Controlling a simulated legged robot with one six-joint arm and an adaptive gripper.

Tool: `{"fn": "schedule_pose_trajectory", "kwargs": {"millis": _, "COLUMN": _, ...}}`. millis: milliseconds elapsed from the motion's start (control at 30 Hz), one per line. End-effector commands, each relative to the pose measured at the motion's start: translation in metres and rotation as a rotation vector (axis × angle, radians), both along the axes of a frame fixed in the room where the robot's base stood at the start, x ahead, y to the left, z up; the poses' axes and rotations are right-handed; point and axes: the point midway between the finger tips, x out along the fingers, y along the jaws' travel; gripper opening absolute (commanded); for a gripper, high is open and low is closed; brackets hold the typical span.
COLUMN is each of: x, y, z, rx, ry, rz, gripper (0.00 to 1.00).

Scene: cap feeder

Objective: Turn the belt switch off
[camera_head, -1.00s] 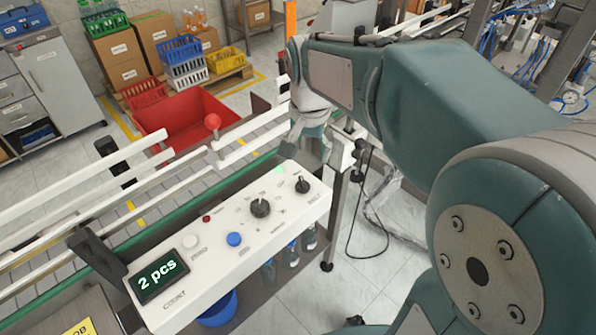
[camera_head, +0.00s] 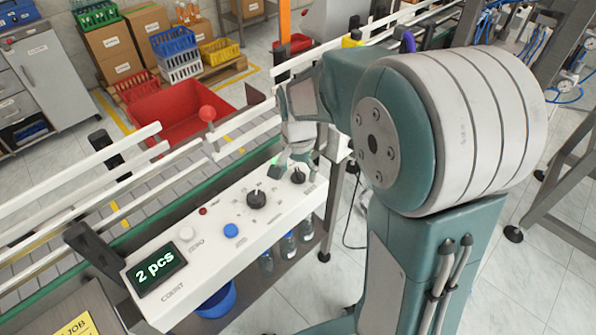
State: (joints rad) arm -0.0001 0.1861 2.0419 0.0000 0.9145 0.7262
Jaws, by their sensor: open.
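The white control panel (camera_head: 213,243) lies along the near side of the conveyor. A small black rotary knob (camera_head: 297,178) sits at its right end; its label is too small to read, but it looks like the belt switch. Its exact pointer angle is unclear. A larger black dial (camera_head: 256,199) sits to its left. My gripper (camera_head: 292,166) is open and empty, pointing down just above and behind the small knob. Whether a finger touches the knob cannot be told. A green light (camera_head: 275,160) beside the knob is partly hidden by a finger.
A red bin (camera_head: 172,112) is beyond the conveyor.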

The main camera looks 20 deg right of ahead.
Motion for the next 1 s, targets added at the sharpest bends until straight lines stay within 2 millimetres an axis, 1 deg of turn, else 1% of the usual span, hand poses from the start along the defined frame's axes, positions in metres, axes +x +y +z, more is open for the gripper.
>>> {"fn": "schedule_pose_trajectory", "kwargs": {"millis": 100, "x": 0.0001, "y": 0.0000, "z": -0.0041, "rx": 0.000, "ry": -0.001, "rz": 0.000, "gripper": 0.84}}
{"fn": "schedule_pose_trajectory", "kwargs": {"millis": 300, "x": 0.0001, "y": -0.0001, "z": -0.0041, "rx": 0.000, "ry": -0.001, "rz": 0.000, "gripper": 0.84}}
{"fn": "schedule_pose_trajectory", "kwargs": {"millis": 333, "x": 0.0000, "y": 0.0000, "z": -0.0041, "rx": 0.000, "ry": -0.001, "rz": 0.000, "gripper": 0.75}}
{"fn": "schedule_pose_trajectory", "kwargs": {"millis": 367, "x": 0.0000, "y": 0.0000, "z": -0.0041, "rx": 0.000, "ry": -0.001, "rz": 0.000, "gripper": 0.62}}
{"fn": "schedule_pose_trajectory", "kwargs": {"millis": 400, "x": 0.0000, "y": 0.0000, "z": -0.0040, "rx": 0.000, "ry": -0.001, "rz": 0.000, "gripper": 0.44}}
{"fn": "schedule_pose_trajectory", "kwargs": {"millis": 467, "x": 0.0001, "y": -0.0001, "z": -0.0040, "rx": 0.000, "ry": -0.001, "rz": 0.000, "gripper": 0.17}}
{"fn": "schedule_pose_trajectory", "kwargs": {"millis": 500, "x": 0.0001, "y": 0.0000, "z": -0.0040, "rx": 0.000, "ry": -0.001, "rz": 0.000, "gripper": 0.02}}
{"fn": "schedule_pose_trajectory", "kwargs": {"millis": 767, "x": 0.0003, "y": 0.0003, "z": -0.0041, "rx": 0.001, "ry": -0.002, "rz": 0.006, "gripper": 0.02}}
{"fn": "schedule_pose_trajectory", "kwargs": {"millis": 1000, "x": 0.0003, "y": 0.0004, "z": -0.0042, "rx": 0.001, "ry": -0.002, "rz": 0.077, "gripper": 0.02}}
